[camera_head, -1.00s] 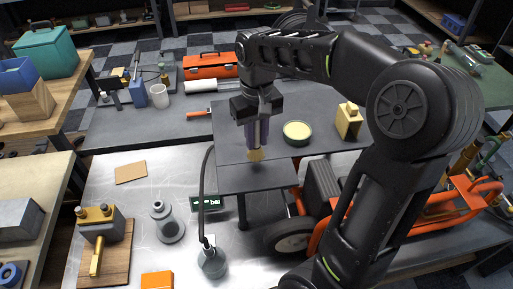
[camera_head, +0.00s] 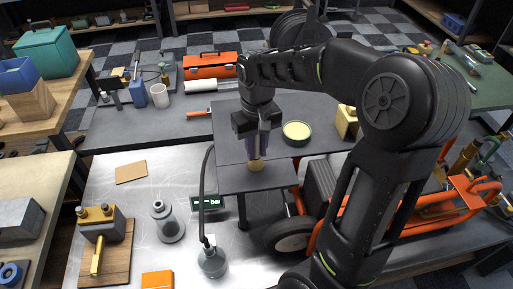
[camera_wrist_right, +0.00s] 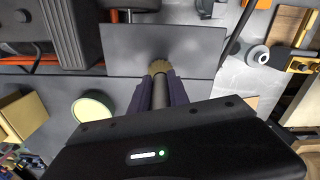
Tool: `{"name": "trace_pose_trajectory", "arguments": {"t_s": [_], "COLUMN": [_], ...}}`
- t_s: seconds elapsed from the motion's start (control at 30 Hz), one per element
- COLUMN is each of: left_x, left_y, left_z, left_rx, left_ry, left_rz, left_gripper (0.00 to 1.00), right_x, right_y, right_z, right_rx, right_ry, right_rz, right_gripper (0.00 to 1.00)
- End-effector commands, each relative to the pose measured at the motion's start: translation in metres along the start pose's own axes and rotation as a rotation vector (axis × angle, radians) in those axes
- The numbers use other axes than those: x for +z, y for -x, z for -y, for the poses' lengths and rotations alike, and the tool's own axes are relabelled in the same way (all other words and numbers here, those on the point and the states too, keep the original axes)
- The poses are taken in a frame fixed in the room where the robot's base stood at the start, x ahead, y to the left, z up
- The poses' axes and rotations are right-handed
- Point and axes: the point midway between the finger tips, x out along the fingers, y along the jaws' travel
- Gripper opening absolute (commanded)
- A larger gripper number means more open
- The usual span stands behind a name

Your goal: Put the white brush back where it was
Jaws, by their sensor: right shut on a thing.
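My right gripper (camera_head: 257,140) is shut on a brush and holds it upright, bristles down. The tan bristles of the brush (camera_head: 256,165) show below the fingers in the head view. In the right wrist view the bristles (camera_wrist_right: 160,67) stick out beyond the purple-grey fingers, and the handle between them looks dark grey. The bristle end is over the dark raised plate (camera_head: 258,181); I cannot tell whether it touches. Most of the handle is hidden by the gripper. My left gripper is not in view.
A round tin with a pale yellow top (camera_head: 296,131) stands close right of the gripper, with a yellow block (camera_head: 346,121) beyond it. A black hose (camera_head: 203,185) rises left of the plate. An orange toolbox (camera_head: 209,66) stands behind. An orange-framed machine (camera_head: 430,205) is at right.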

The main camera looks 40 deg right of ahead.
Motion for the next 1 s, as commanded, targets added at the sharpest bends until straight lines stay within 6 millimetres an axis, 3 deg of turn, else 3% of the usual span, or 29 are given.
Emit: {"name": "trace_pose_trajectory", "arguments": {"t_s": [0.03, 0.07, 0.3, 0.7, 0.87, 1.0], "left_x": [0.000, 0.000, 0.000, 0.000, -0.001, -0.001], "left_y": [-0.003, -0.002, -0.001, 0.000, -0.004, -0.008], "left_z": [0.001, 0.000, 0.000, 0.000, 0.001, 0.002], "left_rx": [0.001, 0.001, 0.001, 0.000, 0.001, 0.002], "left_ry": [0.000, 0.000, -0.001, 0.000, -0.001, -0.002], "left_rz": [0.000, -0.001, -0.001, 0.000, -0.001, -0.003], "left_gripper": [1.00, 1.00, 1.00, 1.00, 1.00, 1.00], "right_x": [0.000, 0.000, 0.000, 0.000, -0.001, -0.001], "right_y": [-0.003, -0.002, -0.002, 0.004, 0.025, 0.052], "right_z": [0.000, 0.000, 0.000, 0.000, 0.000, 0.000], "right_rx": [0.000, 0.000, 0.000, 0.000, -0.001, -0.001], "right_ry": [0.000, 0.000, 0.000, 0.000, 0.000, 0.000], "right_rz": [0.000, 0.000, 0.001, -0.001, -0.005, -0.006], "right_gripper": [0.00, 0.23, 0.43, 0.43, 0.43, 0.43]}}
